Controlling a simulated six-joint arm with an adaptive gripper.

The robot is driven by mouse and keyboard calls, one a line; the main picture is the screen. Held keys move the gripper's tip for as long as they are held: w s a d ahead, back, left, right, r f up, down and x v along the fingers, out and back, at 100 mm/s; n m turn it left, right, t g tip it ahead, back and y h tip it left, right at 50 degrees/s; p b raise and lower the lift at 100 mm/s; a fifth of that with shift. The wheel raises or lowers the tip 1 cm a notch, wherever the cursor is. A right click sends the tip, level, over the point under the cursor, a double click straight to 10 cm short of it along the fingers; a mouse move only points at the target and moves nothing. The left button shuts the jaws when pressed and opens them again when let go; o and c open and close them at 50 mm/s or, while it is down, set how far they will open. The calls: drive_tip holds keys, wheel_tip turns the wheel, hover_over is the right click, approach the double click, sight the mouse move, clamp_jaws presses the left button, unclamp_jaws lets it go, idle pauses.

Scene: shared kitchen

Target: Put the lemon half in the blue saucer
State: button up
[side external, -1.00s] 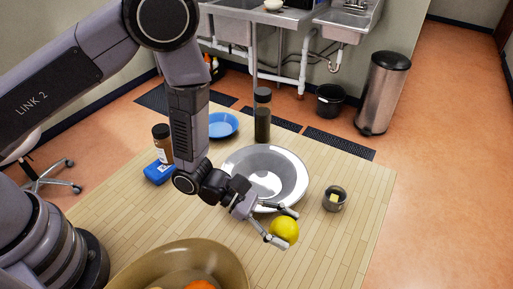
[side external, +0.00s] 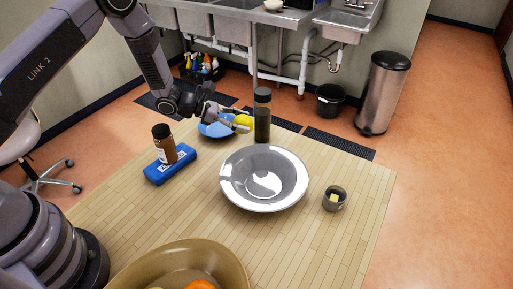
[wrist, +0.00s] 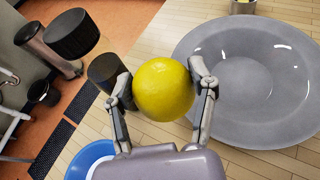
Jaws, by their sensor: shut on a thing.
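The yellow lemon half (side external: 243,122) is between the fingers of my gripper (side external: 236,119), which is shut on it. In the wrist view the lemon half (wrist: 163,89) shows its rounded yellow skin, with a finger of my gripper (wrist: 163,95) on each side. The blue saucer (side external: 214,130) lies at the far edge of the table, partly hidden by my gripper. In the side view the lemon half appears by the saucer's right side, above the table; its exact height I cannot tell. In the wrist view part of the blue saucer (wrist: 85,158) shows at the lower left.
A dark-capped bottle (side external: 262,115) stands close to the right of the lemon half. A large grey bowl (side external: 232,188) is in mid-table. A small cup (side external: 335,198) and tan bowl (side external: 150,268) are nearer.

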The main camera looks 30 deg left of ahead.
drive_tip(key=w+a+n+t+y, duration=0.2)
drive_tip(key=w+a, duration=0.3)
drive_tip(key=a, duration=0.8)
hover_over(219, 129)
wheel_tip(219, 129, down, 6)
drive_tip(key=shift+s+r, duration=0.1)
drive_tip(key=shift+f, duration=2.15)
drive_tip(key=shift+f, duration=0.2)
drive_tip(key=o, duration=1.1)
drive_tip(key=shift+o, duration=0.2)
